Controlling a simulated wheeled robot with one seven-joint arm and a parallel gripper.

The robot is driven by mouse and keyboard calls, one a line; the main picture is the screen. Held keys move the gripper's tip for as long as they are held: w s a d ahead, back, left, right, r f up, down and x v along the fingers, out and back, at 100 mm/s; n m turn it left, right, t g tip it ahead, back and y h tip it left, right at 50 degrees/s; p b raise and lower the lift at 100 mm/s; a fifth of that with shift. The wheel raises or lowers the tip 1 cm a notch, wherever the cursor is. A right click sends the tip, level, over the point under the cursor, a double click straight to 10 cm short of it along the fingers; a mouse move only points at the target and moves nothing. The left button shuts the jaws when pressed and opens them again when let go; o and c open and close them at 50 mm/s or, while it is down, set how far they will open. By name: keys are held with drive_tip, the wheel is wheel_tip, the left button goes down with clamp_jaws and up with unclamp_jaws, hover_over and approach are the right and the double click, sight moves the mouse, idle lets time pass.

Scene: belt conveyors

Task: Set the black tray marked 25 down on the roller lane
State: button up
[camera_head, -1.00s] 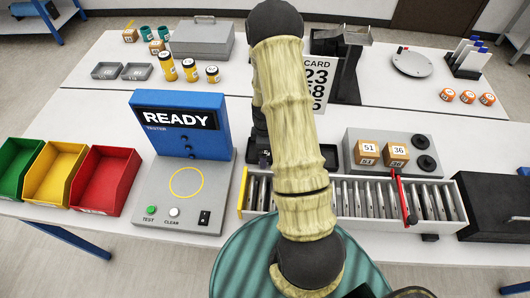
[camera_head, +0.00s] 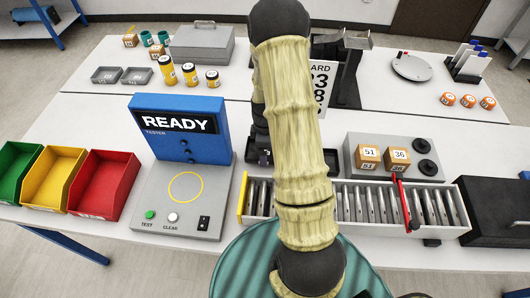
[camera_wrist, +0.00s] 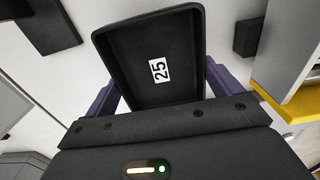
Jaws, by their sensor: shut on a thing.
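The black tray (camera_wrist: 185,85), with a white label reading 25, fills the middle of the wrist view. My gripper (camera_wrist: 160,77) is shut on it, a purple finger at each side. The tray looks empty.
A red bar (camera_head: 401,203) crosses the roller lane. Behind it a grey block (camera_head: 390,146) carries boxes marked 51 and 36. The blue READY tester (camera_head: 178,128) stands left of the lane, and a black box (camera_head: 495,212) stands right of it.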

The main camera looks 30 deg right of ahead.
wheel_tip(320, 180, up, 7)
drive_tip(key=shift+f+b, duration=0.1)
drive_tip(key=shift+b, duration=0.55)
idle(0.4)
wheel_tip(320, 180, up, 7)
drive_tip(key=p, duration=0.3)
